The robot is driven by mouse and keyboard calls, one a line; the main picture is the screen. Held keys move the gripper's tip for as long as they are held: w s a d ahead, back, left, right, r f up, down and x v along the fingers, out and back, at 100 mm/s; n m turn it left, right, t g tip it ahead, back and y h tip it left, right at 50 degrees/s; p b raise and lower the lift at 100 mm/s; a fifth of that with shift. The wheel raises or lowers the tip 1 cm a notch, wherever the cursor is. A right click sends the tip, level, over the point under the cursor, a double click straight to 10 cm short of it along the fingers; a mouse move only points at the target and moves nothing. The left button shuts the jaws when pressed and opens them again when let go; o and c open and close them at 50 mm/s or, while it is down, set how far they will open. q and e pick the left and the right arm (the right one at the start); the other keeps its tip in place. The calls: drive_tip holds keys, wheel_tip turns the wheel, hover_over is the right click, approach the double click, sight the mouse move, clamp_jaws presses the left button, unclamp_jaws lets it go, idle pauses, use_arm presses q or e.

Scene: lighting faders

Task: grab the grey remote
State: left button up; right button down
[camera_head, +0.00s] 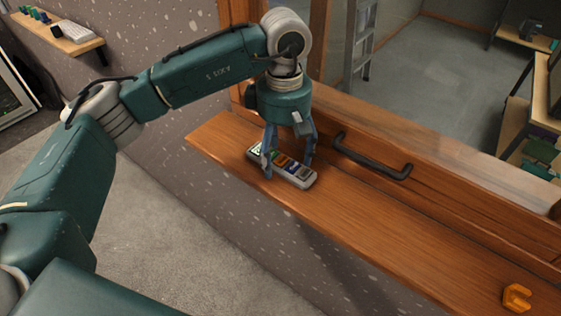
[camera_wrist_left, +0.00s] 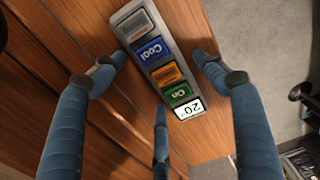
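The grey remote (camera_head: 294,170) lies flat on the wooden ledge (camera_head: 365,235), with a row of coloured buttons on top. In the left wrist view the remote (camera_wrist_left: 160,62) shows a grey button, a blue "Cool" button, an orange button, a green "On" button and a small "20°" display. My left gripper (camera_head: 287,166) points down over it. Its blue fingers stand apart on either side of the remote, with gaps visible in the wrist view (camera_wrist_left: 162,66), so it is open. A third finger shows below the remote there. My right gripper is not in view.
A black handle (camera_head: 372,160) on the wooden frame is close to the right of my left gripper. An orange object (camera_head: 516,297) sits on the ledge at lower right. The ledge between is clear. A small shelf (camera_head: 60,38) hangs at upper left.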

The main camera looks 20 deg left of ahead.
use_arm(q)
drive_tip(key=c, duration=0.9)
drive_tip(key=shift+r, duration=0.1)
drive_tip(key=shift+c, duration=0.2)
